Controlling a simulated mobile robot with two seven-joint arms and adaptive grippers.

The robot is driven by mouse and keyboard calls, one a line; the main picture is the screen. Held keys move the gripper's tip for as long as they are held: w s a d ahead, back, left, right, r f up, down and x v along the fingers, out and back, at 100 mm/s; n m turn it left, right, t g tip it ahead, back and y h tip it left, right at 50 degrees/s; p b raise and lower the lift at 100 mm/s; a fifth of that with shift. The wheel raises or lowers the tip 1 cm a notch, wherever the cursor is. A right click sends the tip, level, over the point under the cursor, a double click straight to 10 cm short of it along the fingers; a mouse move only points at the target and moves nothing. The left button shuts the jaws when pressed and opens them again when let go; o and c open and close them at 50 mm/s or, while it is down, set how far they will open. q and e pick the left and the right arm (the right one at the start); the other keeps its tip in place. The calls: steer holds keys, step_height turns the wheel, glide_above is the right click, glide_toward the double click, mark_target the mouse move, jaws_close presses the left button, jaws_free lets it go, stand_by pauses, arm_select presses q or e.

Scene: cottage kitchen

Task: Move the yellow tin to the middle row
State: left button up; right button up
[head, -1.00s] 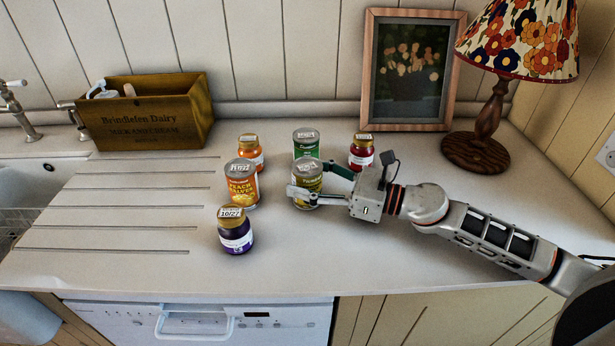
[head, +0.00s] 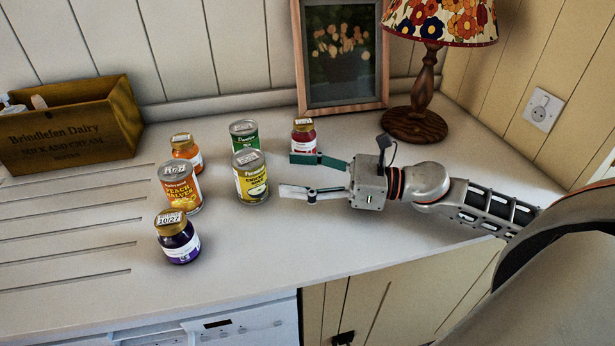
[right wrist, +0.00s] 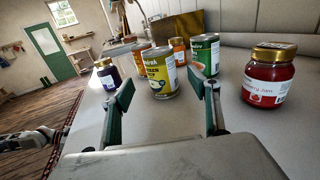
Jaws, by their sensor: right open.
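The yellow tin (head: 251,177) stands upright on the worktop, just in front of the green tin (head: 244,138) and right of the orange peach tin (head: 180,188). My right gripper (head: 299,177) is open and empty, to the right of the yellow tin and apart from it. In the right wrist view the yellow tin (right wrist: 159,72) stands beyond the open fingers (right wrist: 166,95), between them in the picture.
A red jam jar (head: 303,136) stands close behind the right gripper's far finger. An orange jar (head: 186,152) is behind the peach tin, and a purple jar (head: 177,238) is in front of it. A lamp (head: 416,122) and picture frame (head: 340,105) stand behind. The front right worktop is clear.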

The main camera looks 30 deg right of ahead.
steer(key=shift+v, duration=1.1)
